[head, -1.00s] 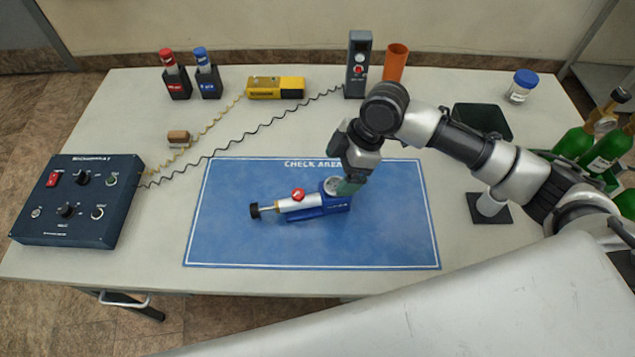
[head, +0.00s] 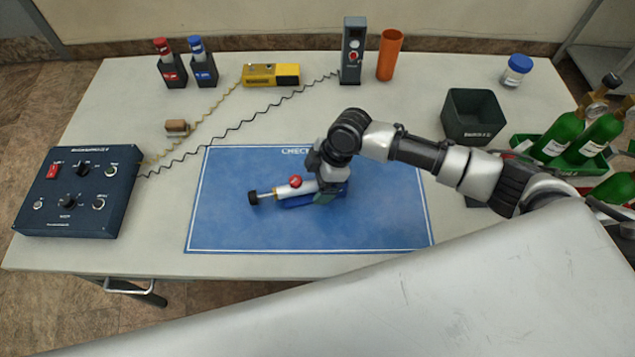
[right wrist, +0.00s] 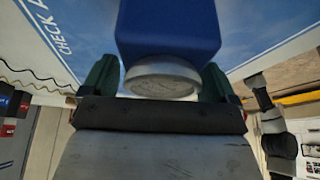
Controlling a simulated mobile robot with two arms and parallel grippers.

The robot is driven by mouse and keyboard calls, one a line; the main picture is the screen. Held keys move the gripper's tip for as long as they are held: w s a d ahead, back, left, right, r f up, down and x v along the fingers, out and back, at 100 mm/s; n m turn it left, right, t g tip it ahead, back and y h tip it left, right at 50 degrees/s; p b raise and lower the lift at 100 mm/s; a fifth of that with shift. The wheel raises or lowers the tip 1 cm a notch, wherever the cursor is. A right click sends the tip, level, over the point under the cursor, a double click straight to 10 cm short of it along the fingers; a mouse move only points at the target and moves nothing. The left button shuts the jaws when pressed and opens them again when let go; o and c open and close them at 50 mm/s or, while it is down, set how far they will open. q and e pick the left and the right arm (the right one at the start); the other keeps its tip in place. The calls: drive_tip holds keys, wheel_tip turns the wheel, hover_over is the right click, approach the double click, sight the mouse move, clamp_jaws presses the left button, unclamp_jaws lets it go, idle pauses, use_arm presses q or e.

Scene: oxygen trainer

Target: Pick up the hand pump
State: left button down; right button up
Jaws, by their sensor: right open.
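The hand pump (head: 283,191) lies on the blue check-area mat (head: 380,225). It has a silver barrel, a black knob at its left end, a red knob on top and a blue base. My right gripper (head: 325,193) is over its right end, hiding that end in the head view. In the right wrist view the open green fingers (right wrist: 160,80) stand on either side of the pump's silver round part, below its blue body (right wrist: 168,30). I cannot tell whether either finger touches it. My left gripper is out of view.
A dark control box (head: 82,190) stands at the left, with coiled cords running from it. A yellow device (head: 271,75), a grey unit (head: 353,50) and an orange cup (head: 389,55) line the back. A dark bin (head: 472,115) and green bottles (head: 560,137) are at the right.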

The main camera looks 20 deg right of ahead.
drive_tip(key=shift+c, duration=0.4)
drive_tip(key=c, duration=1.2)
drive_tip(key=shift+w, duration=0.1)
drive_tip(key=shift+c, duration=0.4)
drive_tip(key=shift+r, duration=0.1)
